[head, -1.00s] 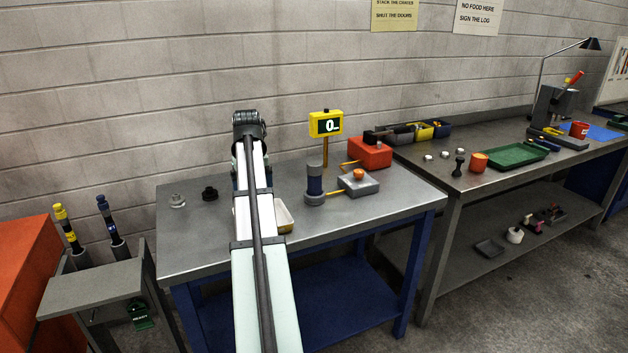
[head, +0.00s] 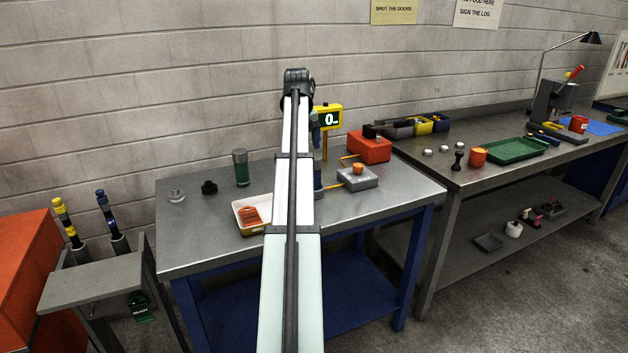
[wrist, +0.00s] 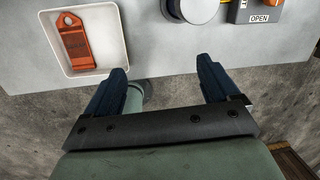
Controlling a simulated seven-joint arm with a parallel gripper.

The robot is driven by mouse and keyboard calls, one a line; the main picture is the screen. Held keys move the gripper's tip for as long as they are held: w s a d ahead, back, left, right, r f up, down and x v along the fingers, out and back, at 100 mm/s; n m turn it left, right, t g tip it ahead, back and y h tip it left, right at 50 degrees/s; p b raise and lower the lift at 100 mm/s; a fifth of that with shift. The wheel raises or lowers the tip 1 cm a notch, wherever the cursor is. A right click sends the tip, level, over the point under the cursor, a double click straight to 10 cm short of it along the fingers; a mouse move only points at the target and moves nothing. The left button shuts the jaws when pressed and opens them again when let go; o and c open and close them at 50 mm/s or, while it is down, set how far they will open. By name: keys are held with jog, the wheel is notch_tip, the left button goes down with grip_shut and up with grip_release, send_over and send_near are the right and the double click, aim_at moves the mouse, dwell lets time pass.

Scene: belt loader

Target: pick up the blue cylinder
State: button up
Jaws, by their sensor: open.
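The blue cylinder (head: 319,180) stands upright on the grey table, mostly hidden behind my arm in the head view; only a sliver of its right side shows. In the wrist view a round grey top (wrist: 198,8), likely the cylinder's, is cut off by the upper edge. My gripper (wrist: 163,67) is open and empty, its two dark blue fingers apart. It is above the table's front edge, with the round top ahead and to the right. In the head view my arm hides most of the gripper.
A white tray (head: 241,221) with an orange tag (head: 250,215) lies left of my arm; a green cylinder (head: 241,168) stands behind it. A grey box (head: 358,179) with an orange button, a red box (head: 370,149) and a yellow display (head: 329,118) stand to the right.

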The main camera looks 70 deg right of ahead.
aim_at(315, 162)
jog(key=d+r+n+h, duration=0.1)
jog(key=d+n, duration=0.2)
jog(key=n, duration=0.9)
jog(key=d+r+n+h, duration=0.1)
jog(key=d+r+n, duration=0.15)
jog(key=n, duration=0.85)
jog(key=shift+n+y, duration=0.3)
jog(key=x, duration=0.9)
jog(key=shift+f, duration=0.1)
jog(key=shift+d+x, duration=0.15)
jog(key=shift+x, duration=1.25)
jog(key=shift+d+x, duration=0.15)
jog(key=shift+x, duration=1.3)
jog(key=shift+c, duration=0.4)
grip_shut()
